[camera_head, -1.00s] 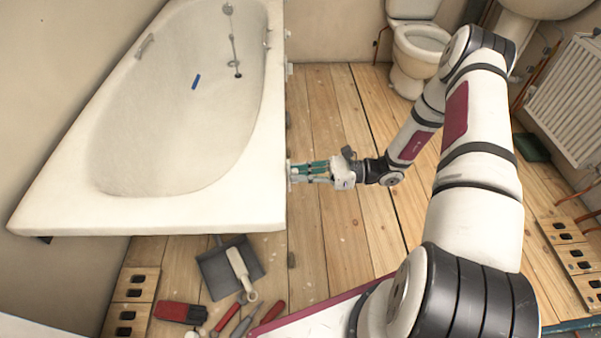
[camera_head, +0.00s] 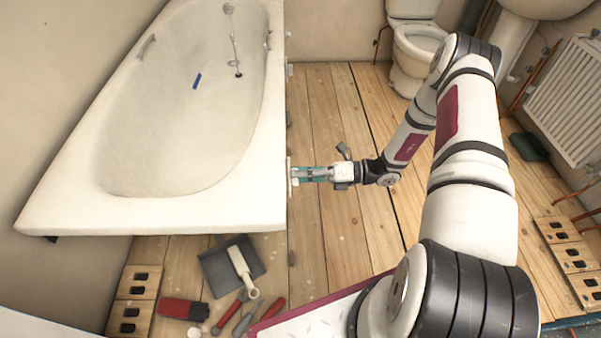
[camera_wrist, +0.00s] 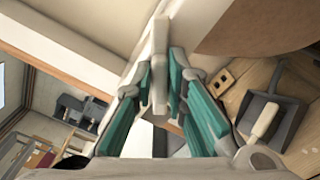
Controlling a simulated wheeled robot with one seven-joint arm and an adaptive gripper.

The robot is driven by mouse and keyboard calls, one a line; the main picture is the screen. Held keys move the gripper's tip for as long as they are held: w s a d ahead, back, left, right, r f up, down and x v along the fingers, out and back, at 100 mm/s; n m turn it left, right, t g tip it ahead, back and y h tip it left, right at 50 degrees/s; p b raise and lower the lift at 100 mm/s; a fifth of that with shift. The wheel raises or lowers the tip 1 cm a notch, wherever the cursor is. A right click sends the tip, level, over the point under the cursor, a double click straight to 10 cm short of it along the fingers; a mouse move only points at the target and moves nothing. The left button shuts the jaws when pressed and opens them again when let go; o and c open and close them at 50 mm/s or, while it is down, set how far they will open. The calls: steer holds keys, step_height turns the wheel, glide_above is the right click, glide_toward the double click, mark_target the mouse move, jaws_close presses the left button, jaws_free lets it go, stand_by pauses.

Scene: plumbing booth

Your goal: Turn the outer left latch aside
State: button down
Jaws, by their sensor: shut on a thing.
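The latch (camera_wrist: 160,62) is a pale, narrow bar on the outer side of the white bathtub (camera_head: 262,130). In the wrist view it stands upright in the picture, between my teal fingers. In the head view it is a small pale strip (camera_head: 290,176) at the tub's right side. My gripper (camera_head: 299,174) reaches it from the right and is shut on it; the fingers also show in the wrist view (camera_wrist: 160,90). The latch's fixing point is hard to make out.
A grey dustpan (camera_head: 218,275) with a pale-handled brush, a red-and-black item (camera_head: 183,309) and several hand tools lie on the wooden floor in front of the tub. A toilet (camera_head: 418,50) and a radiator (camera_head: 575,100) stand beyond my arm.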

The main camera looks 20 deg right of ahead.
steer(key=m, duration=0.6)
steer(key=shift+d+f, duration=0.1)
steer(key=shift+f, duration=0.1)
stand_by(0.4)
steer(key=c, duration=1.6)
jaws_free()
steer(key=v, duration=1.2)
